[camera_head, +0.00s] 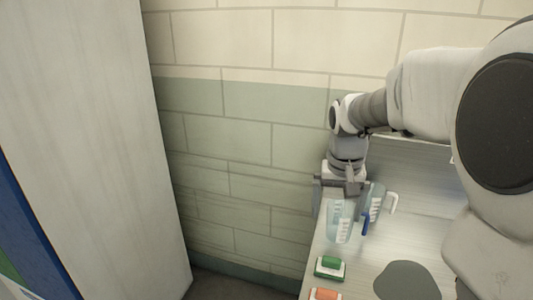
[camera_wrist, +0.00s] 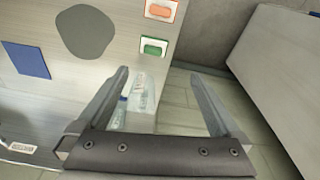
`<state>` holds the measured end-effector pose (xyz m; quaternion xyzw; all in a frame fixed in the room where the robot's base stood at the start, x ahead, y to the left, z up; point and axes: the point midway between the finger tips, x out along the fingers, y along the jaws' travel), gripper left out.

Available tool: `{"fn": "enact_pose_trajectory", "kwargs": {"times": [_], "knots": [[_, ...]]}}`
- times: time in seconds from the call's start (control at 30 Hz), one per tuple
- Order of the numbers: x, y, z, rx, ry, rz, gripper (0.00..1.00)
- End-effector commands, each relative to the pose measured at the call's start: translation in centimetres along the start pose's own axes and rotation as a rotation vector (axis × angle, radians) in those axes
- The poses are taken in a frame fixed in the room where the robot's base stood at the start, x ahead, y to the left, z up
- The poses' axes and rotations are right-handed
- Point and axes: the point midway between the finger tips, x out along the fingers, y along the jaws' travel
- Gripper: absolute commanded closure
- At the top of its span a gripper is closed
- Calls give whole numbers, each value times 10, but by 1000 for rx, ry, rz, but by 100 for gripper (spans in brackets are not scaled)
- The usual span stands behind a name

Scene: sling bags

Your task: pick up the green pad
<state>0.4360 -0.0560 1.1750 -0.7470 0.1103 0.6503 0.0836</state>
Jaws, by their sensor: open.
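The green pad (camera_head: 330,262) sits in a pale frame on the light table near its left edge. In the wrist view the green pad (camera_wrist: 153,47) lies beyond my fingertips, close to the table's edge. My gripper (camera_wrist: 158,73) is open, with its two fingers spread and apart from the pad. In the head view my gripper (camera_head: 344,188) is farther back along the table than the pad, above clear containers.
A clear container with white markings (camera_head: 340,222) shows between my fingers in the wrist view (camera_wrist: 140,92). An orange pad (camera_head: 325,294) lies beside the green one. A dark grey rounded patch (camera_head: 407,281) and a blue square (camera_wrist: 27,60) are on the table. A tall pale panel (camera_head: 90,120) stands left.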

Motion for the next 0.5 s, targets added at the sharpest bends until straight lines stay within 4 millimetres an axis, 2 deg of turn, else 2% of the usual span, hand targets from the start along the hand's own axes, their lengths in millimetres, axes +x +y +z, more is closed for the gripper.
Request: {"fn": "enact_pose_trajectory", "kwargs": {"times": [0.1, 0.2, 0.33, 0.5], "knots": [[21, 6, -28, 46, -59, -1, 0], [38, 10, -43, 77, -96, -4, 0], [55, 14, -56, 106, -127, -7, 0], [69, 16, -60, 120, -144, -9, 0]]}}
